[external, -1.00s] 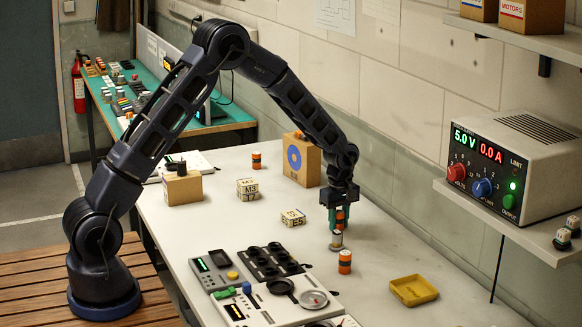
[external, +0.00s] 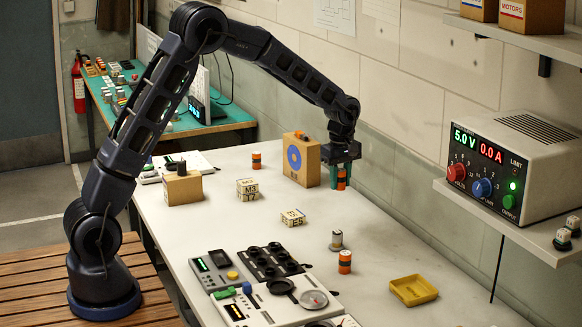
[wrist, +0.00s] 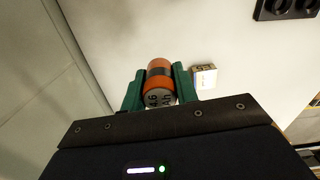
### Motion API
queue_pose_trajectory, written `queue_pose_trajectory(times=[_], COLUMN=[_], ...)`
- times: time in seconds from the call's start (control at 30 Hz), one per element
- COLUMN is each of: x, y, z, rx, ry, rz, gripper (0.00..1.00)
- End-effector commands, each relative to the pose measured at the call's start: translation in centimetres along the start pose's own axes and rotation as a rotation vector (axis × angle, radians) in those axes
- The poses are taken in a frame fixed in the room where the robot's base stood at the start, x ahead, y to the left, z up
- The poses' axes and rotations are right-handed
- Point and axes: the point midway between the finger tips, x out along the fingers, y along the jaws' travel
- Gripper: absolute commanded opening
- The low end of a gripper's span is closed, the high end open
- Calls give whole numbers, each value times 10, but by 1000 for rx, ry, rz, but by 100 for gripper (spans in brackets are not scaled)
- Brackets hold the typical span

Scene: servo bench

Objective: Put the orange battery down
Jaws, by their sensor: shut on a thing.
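My gripper (external: 341,178) is shut on an orange battery (external: 341,184) with a dark band. It holds the battery above the bench (external: 375,222), beside the right of the cardboard box with the blue ring (external: 301,162). The wrist view shows the battery (wrist: 159,74) between the two green fingers, its grey end with printed marks facing the camera. The lower tip of the battery looks clear of the bench, but the exact height is hard to tell.
A yellow tray (external: 413,290) lies at the front right. The bench between box and cylinder is clear.

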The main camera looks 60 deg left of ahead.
Motion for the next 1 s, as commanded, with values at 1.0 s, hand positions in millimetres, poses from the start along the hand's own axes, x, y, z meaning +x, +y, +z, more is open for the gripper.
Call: queue_pose_trajectory(times=[1.0], x=[-72], y=[-28], z=[122], rx=[-7], ry=[1], rz=[0], gripper=[4])
